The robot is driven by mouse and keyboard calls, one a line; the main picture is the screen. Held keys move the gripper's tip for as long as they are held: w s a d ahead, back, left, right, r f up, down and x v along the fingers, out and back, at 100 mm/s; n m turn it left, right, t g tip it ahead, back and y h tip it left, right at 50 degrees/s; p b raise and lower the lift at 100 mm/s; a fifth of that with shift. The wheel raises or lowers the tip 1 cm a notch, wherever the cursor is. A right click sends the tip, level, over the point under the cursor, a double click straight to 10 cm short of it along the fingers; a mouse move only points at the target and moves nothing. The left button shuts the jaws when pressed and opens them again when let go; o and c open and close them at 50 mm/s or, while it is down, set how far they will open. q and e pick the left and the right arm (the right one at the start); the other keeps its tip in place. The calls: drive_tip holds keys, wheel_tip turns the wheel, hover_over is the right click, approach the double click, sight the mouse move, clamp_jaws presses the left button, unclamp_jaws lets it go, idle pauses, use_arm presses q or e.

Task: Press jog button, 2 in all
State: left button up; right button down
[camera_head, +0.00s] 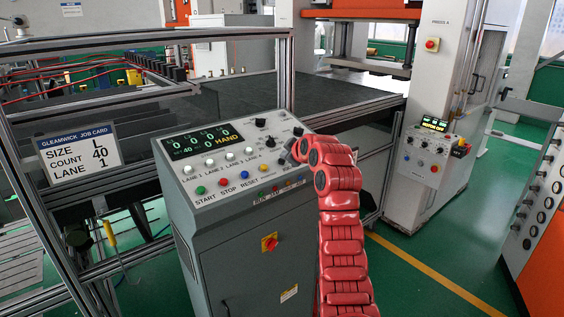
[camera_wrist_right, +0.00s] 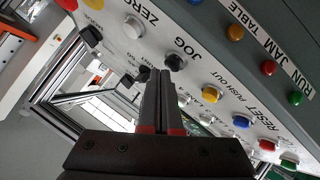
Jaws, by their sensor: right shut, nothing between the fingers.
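The grey control cabinet's sloped panel (camera_head: 215,165) stands in front of me. Its display (camera_head: 203,143) shows zeros, a set figure of 40 and HAND. In the right wrist view the jog button (camera_wrist_right: 175,62) is a black cap beside the printed word JOG, between the white zero button (camera_wrist_right: 133,27) and the yellow push-out button (camera_wrist_right: 210,93). My right gripper (camera_wrist_right: 164,74) is shut and empty, its tips close by the jog button; I cannot tell whether they touch it. In the head view the gripper (camera_head: 293,152) is over the panel's right part. My left gripper is out of view.
Black knobs (camera_head: 260,123) and white lane buttons (camera_head: 231,157) sit close around on the panel. A job card (camera_head: 80,153) reads size L, count 40, lane 1. A metal frame (camera_head: 150,45) stands behind, and a press control box (camera_head: 428,150) at right.

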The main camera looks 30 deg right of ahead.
drive_tip(key=shift+w+f+b, duration=0.1)
drive_tip(key=shift+f+b, duration=0.45)
idle(0.4)
drive_tip(key=shift+r, duration=0.15)
idle(0.3)
drive_tip(key=shift+s+r+b, duration=0.2)
drive_tip(key=shift+r+b, duration=0.15)
drive_tip(key=shift+r, duration=0.35)
drive_tip(key=shift+r, duration=0.1)
drive_tip(key=r, duration=0.1)
drive_tip(key=s+r, duration=0.1)
drive_tip(key=r, duration=0.1)
drive_tip(key=r+b, duration=0.1)
drive_tip(key=shift+s+d+r, duration=0.1)
drive_tip(key=shift+s+r, duration=0.15)
drive_tip(key=shift+r, duration=0.1)
drive_tip(key=shift+f, duration=0.1)
idle(0.5)
